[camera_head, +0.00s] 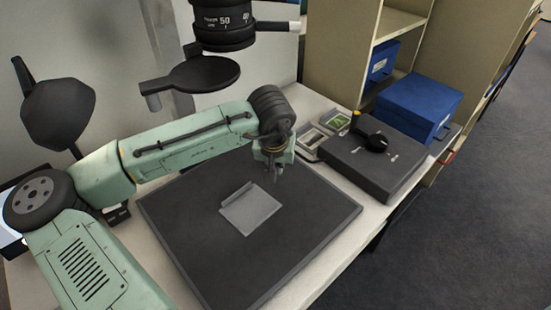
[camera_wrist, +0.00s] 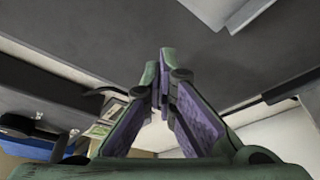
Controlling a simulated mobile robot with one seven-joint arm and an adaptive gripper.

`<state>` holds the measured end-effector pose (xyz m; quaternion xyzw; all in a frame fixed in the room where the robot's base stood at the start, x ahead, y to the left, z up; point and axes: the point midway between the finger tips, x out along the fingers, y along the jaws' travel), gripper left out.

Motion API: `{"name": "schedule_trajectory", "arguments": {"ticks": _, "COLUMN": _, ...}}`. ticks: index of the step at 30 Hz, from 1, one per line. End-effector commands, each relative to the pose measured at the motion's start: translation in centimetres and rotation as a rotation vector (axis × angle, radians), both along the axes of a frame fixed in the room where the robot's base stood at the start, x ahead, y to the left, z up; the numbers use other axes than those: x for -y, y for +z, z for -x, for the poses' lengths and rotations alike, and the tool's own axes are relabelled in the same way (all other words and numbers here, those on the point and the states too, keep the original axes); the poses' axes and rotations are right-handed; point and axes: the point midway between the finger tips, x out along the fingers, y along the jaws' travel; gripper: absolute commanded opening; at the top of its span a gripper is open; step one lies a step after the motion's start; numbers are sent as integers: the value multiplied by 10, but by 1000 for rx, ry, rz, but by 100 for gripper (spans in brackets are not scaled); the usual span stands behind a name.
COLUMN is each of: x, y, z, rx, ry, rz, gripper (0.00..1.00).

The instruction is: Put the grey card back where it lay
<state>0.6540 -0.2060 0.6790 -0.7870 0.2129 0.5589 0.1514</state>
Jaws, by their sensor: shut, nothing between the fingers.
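The grey card (camera_head: 252,208) lies on the dark mat (camera_head: 190,240), right of the mat's middle, with a raised strip along its upper left edge. Part of it also shows at the top right of the wrist view (camera_wrist: 238,10). My gripper (camera_head: 274,180) is above the mat, just beyond the card's upper right corner in the head view. In the wrist view my gripper's fingertips (camera_wrist: 165,58) come together with nothing between them. The card is apart from the fingers. Whether the fingertips touch the mat, I cannot tell.
Small framed items, one with a green picture (camera_head: 335,122), lie beyond the mat. A dark grey box with a black knob (camera_head: 376,142) stands to the right. A blue box (camera_head: 420,106) is behind it, beside a shelf (camera_head: 341,50). A black scope (camera_head: 222,25) hangs above my arm.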

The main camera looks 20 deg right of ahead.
Motion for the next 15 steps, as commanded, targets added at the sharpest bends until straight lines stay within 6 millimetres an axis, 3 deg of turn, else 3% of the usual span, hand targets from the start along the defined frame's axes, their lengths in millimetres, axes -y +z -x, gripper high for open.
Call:
{"name": "schedule_trajectory", "arguments": {"ticks": 4, "x": 3, "y": -25, "z": -6, "rx": 0, "ry": 0, "rz": -2, "gripper": 0}}
{"name": "schedule_trajectory", "arguments": {"ticks": 9, "x": -11, "y": -22, "z": 17, "rx": 2, "ry": -2, "rz": -1, "gripper": 0}}
{"name": "schedule_trajectory", "arguments": {"ticks": 15, "x": -16, "y": -23, "z": 27, "rx": 0, "ry": -1, "rz": 0, "gripper": 0}}
